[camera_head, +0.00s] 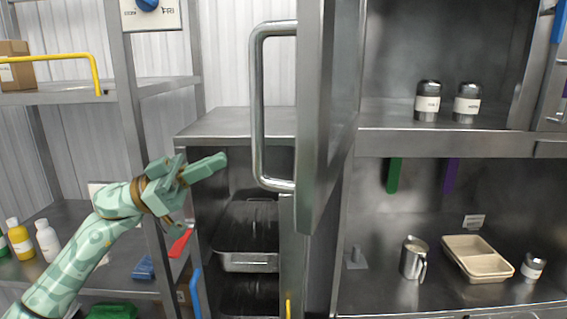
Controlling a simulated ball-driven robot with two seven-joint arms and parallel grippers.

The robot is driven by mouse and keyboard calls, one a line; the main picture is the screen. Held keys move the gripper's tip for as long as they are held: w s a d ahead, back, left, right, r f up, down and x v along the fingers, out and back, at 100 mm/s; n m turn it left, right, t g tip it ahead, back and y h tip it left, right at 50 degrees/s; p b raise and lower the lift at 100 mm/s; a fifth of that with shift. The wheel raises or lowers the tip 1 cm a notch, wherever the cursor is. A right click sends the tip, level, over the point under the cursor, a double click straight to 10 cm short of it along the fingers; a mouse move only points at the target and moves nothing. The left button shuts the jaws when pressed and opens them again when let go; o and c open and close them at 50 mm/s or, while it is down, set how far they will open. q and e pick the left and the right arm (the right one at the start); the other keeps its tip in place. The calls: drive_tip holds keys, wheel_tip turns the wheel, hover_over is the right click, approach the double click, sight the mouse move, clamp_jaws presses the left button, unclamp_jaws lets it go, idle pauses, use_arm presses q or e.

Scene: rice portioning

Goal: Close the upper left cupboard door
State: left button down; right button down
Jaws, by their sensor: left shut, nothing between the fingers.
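The upper left cupboard door (318,110) stands open and points out toward me, so it shows nearly edge-on in the middle of the view. Its long metal handle (258,110) is on the door's left face. My left gripper (222,162) is shut and empty. It is to the left of the handle's lower part, and a gap shows between them in the picture. The open cupboard (440,60) to the right of the door holds two dark-lidded shakers (428,103) (466,105) on its shelf. My right gripper is not in view.
Left shelves carry a cardboard box (14,66) and bottles (47,240).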

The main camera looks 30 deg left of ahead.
use_arm(q)
drive_tip(key=s+d+r+m+g+y, duration=0.1)
drive_tip(key=s+d+r+g, duration=0.15)
drive_tip(key=s+g, duration=0.2)
drive_tip(key=s+d+r+m+g, duration=0.2)
drive_tip(key=s+r+g, duration=0.1)
drive_tip(key=s+g, duration=0.15)
drive_tip(key=w+d+p, duration=0.1)
drive_tip(key=d+p, duration=0.5)
drive_tip(key=d, duration=0.7)
drive_tip(key=shift+w+d+r+n+y, duration=0.15)
drive_tip(key=shift+w+d+n+y, duration=0.15)
drive_tip(key=shift+w+d, duration=0.1)
drive_tip(key=shift+a, duration=0.1)
